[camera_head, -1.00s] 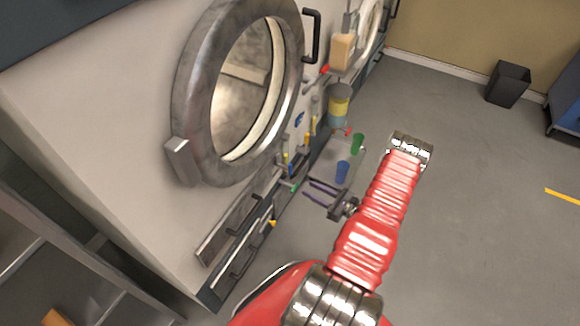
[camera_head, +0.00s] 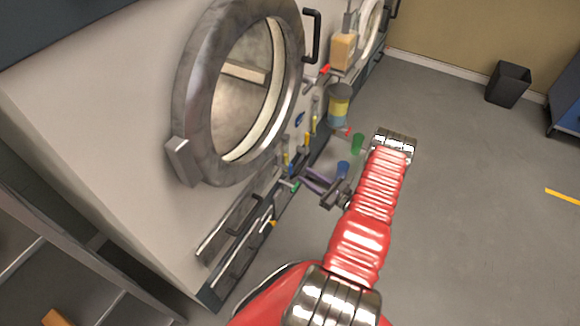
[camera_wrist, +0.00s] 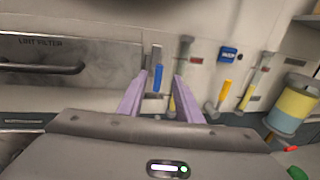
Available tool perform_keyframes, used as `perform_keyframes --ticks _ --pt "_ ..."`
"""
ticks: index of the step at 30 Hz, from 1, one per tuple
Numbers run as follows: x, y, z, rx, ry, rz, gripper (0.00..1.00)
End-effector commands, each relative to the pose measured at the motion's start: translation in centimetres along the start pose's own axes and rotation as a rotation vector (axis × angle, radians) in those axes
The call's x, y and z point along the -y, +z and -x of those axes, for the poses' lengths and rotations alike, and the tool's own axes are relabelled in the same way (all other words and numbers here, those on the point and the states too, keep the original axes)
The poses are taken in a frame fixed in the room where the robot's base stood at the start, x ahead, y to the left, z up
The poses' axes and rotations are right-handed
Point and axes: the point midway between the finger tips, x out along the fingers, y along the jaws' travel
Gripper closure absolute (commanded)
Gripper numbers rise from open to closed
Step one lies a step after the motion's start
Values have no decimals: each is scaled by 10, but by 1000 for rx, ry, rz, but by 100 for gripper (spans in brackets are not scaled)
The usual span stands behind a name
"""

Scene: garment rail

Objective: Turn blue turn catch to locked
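The blue turn catch (camera_wrist: 158,79) shows in the wrist view as a short blue lever hanging down below a metal pivot on the pale machine front. My gripper (camera_wrist: 160,77) is open, with its two purple fingers apart. In that view the blue lever appears between the fingertips; contact cannot be told. In the head view my gripper (camera_head: 304,177) is close to the lower front of the machine, and the catch is small there and hard to make out.
Yellow-handled levers (camera_wrist: 223,95) and a blue plate (camera_wrist: 229,54) are right of the catch. A lint filter panel with a dark handle (camera_wrist: 45,67) is at left. A yellow-blue container (camera_head: 339,105), green cup (camera_head: 357,144) and blue cup (camera_head: 343,169) are nearby. Open floor lies right.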

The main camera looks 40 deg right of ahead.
Motion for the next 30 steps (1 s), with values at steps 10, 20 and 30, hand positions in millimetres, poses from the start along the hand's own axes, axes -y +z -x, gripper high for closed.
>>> perform_keyframes --ticks 10,20,30 --pt "-1 0 -54 -1 4 0 68" --pt "-1 0 -92 0 1 -1 68" --pt "0 0 -95 -1 0 -1 68"
